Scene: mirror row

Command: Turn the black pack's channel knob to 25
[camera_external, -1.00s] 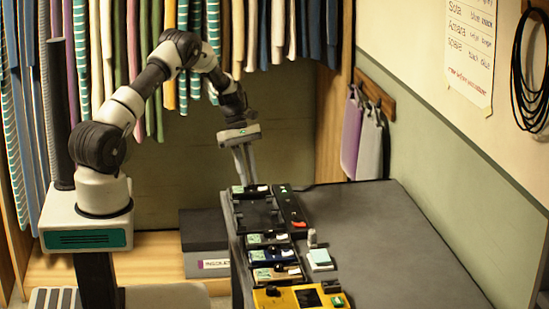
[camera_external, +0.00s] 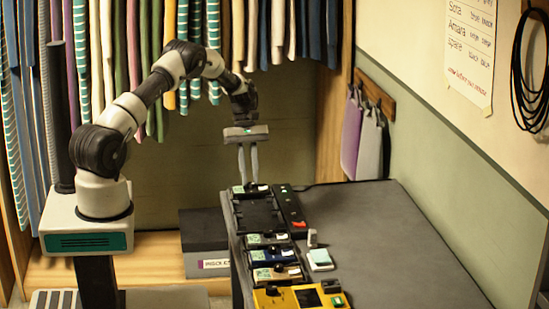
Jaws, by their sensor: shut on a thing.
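A small dark pack (camera_external: 238,189) with a pale green label lies at the far end of the table, and it looks black. My gripper (camera_external: 249,182) points straight down over this pack. Its two fingers stand a little apart, with their tips at the pack's knob, and they are shut on it. The fingertips hide most of the knob, and its number marks are too small to read. Another dark pack (camera_external: 256,240) with a knob and label lies nearer, in front of the black charging tray (camera_external: 258,214).
A blue pack, a tan pack (camera_external: 262,276) and a yellow unit (camera_external: 290,298) line the table's left edge towards the camera. A black strip (camera_external: 292,210) with a green light lies right of the tray. A pale block (camera_external: 320,260) sits nearby. The table's right side is clear.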

